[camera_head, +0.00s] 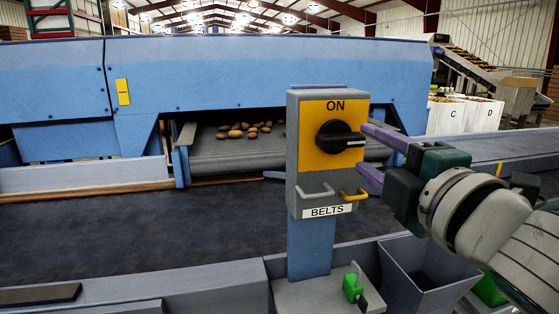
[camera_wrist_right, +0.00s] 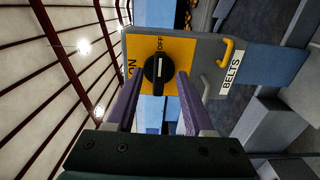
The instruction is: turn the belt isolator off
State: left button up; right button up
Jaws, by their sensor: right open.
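The belt isolator is a grey box (camera_head: 308,208) on a blue post, with a yellow plate (camera_head: 316,152) and a black rotary knob (camera_head: 336,138). "ON" is printed above the knob and "BELTS" is on a label below. In the right wrist view, the knob (camera_wrist_right: 158,69) has its white mark in line with the word "OFF"; in the head view the mark points right. My right gripper (camera_head: 364,149) is open, its purple fingers just right of the knob. In the wrist view the knob shows between and beyond the fingertips (camera_wrist_right: 160,76). My left gripper is out of view.
A grey loop and a yellow loop (camera_head: 352,195) stick out below the knob. A green padlock (camera_head: 353,288) stands on the ledge below, beside an open grey bin (camera_head: 428,272). A dark belt (camera_head: 150,235) runs behind, and potatoes (camera_head: 236,131) lie on a roller bed.

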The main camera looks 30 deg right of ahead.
jog(key=b+v, duration=0.1)
jog(key=v, duration=0.5)
jog(key=shift+s, duration=0.25)
jog(key=shift+f, duration=0.1)
